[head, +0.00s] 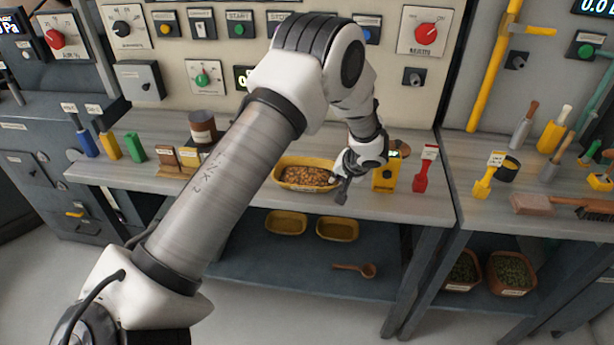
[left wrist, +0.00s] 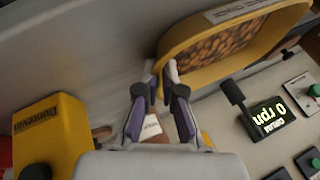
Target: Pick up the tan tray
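The tray that best fits the tan tray is a mustard-yellow oval one (head: 284,186) full of brown pellets. It sits on the bench below the control panel. In the left wrist view the tray (left wrist: 225,68) is at the top, with a label on its far side. My left gripper (head: 340,184) is at the tray's right end in the head view. In the wrist view its fingertips (left wrist: 161,72) are close together, one inside and one outside the rim, and look shut on it. My left arm crosses the head view. My right gripper is out of view.
Tan boxes (head: 166,160) and a brown jar (head: 203,127) stand to the left. Two more yellow trays (head: 337,230) and a wooden spoon (head: 356,269) lie on the lower shelf.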

